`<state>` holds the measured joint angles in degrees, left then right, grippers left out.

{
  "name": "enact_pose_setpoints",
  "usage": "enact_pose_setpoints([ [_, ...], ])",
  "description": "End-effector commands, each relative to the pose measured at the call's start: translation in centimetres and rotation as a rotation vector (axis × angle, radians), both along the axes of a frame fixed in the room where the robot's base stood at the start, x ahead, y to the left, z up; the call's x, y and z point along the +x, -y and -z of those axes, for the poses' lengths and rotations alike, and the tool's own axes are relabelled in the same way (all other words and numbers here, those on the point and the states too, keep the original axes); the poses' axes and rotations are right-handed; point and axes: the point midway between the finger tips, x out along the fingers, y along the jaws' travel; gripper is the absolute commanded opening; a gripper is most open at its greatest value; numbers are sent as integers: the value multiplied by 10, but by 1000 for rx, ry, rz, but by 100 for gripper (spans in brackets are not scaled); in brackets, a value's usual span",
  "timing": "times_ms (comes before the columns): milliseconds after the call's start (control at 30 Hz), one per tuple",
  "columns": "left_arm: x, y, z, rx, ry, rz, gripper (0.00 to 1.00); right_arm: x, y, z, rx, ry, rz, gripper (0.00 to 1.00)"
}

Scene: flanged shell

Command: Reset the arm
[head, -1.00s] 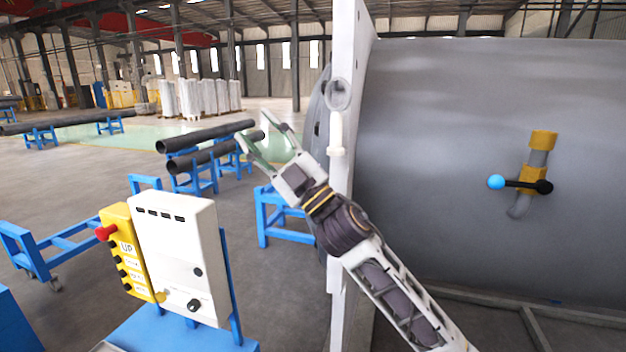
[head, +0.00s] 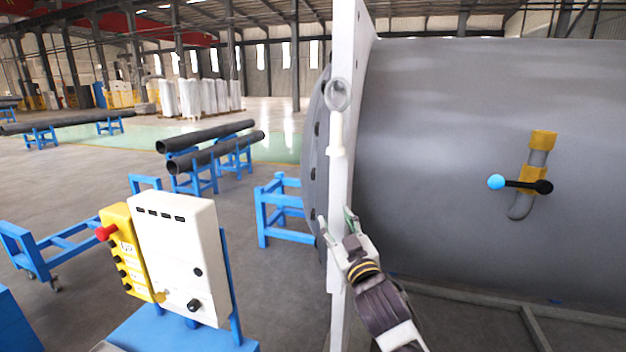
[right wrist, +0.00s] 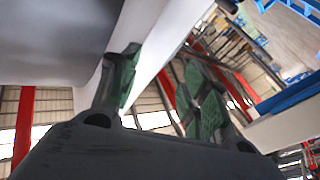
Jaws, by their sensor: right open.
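My right gripper (head: 337,222) is in the lower middle of the head view, its arm coming up from the bottom. It is open, and nothing shows between its fingers. It appears in front of the white upright plate (head: 345,120); I cannot tell whether they touch. In the right wrist view the two green-padded fingers (right wrist: 160,95) stand apart, with a pale beam behind them. The large grey flanged shell (head: 440,130) fills the right of the head view, its flange (head: 318,150) partly hidden behind the plate. My left gripper is not in view.
A white control box (head: 180,255) with a yellow button panel (head: 125,255) stands at lower left. A blue-knobbed lever valve (head: 520,183) sits on the shell. Blue stands (head: 275,215) and dark pipes (head: 215,150) are behind. Open floor lies between box and plate.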

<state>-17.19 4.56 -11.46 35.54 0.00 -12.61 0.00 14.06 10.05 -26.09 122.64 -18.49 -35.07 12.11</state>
Motion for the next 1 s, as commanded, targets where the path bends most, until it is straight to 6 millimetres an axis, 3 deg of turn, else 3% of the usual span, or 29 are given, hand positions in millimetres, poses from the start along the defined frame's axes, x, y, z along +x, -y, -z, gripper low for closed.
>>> enact_pose_setpoints([
  [267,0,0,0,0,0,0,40,-17,39,85,14,-255,84,46],
  [467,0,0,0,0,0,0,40,-41,65,144,15,-441,137,46],
  [767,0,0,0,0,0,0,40,-95,99,226,6,-723,199,46],
  [1000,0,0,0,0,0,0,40,-152,122,283,-10,-949,236,46],
])
